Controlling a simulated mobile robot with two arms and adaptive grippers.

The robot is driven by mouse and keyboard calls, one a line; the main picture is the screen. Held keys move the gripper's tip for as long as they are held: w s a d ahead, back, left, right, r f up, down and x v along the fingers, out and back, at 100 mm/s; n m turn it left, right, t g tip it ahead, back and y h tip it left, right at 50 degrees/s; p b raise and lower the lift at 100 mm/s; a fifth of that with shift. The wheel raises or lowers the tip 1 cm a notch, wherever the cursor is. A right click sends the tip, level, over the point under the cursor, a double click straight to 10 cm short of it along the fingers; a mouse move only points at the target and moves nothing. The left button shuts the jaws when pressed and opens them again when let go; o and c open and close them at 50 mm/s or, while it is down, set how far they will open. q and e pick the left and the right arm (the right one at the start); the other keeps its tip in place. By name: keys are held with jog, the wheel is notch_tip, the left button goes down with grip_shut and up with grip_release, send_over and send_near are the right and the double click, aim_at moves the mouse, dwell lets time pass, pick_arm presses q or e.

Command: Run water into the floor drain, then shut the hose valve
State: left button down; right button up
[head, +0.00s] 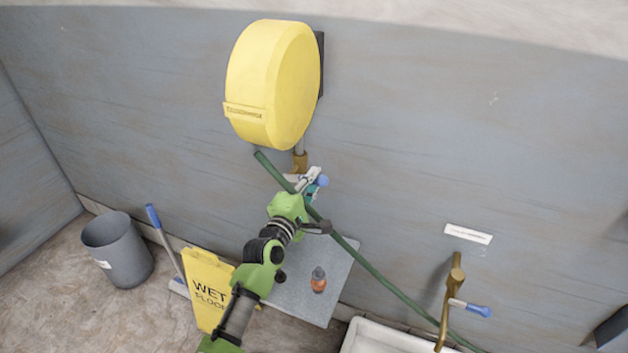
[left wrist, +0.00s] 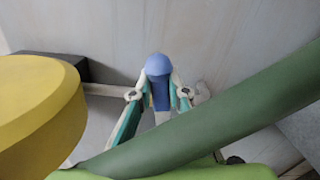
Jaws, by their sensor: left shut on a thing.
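My left gripper (head: 312,182) reaches up to the wall under a yellow hose reel (head: 272,85). It is shut on a blue valve handle (head: 322,181) beside a brass fitting (head: 300,161). In the left wrist view the fingers (left wrist: 158,98) close on both sides of the blue handle (left wrist: 159,66). A green hose (head: 375,275) slants from below the reel down to the right, passing close by my gripper; it also crosses the left wrist view (left wrist: 230,112). The floor drain is not in sight, and no water shows. My right gripper is not in view.
A grey shelf or table (head: 335,294) below holds a small orange bottle (head: 318,281). A yellow wet-floor sign (head: 207,278), a grey bin (head: 118,250) and a blue-handled tool (head: 153,216) stand left. A brass tap (head: 449,296) with another blue handle (head: 478,311) is above a white basin (head: 372,337).

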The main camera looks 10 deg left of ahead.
pick_arm(q)
jog(key=r+n+p, duration=0.1)
jog(key=n, duration=0.1)
jog(key=a+r+n+p, duration=0.1)
jog(key=n, duration=0.1)
jog(key=shift+w+r, duration=0.1)
jog(key=shift+r, duration=0.2)
jog(key=shift+a+r+n+p, duration=0.25)
jog(key=shift+n+p, duration=0.15)
jog(key=shift+n, duration=0.2)
jog(key=shift+a+r+n+p, duration=0.25)
jog(key=shift+n+p, duration=0.1)
jog(key=shift+n, duration=0.25)
jog(key=shift+w, duration=0.1)
jog(key=c, duration=1.9)
grip_release()
jog(key=s, duration=0.4)
jog(key=s+a, duration=0.1)
jog(key=s, duration=0.3)
jog(key=s+a, duration=0.1)
jog(key=s, duration=0.3)
jog(key=shift+a, duration=0.15)
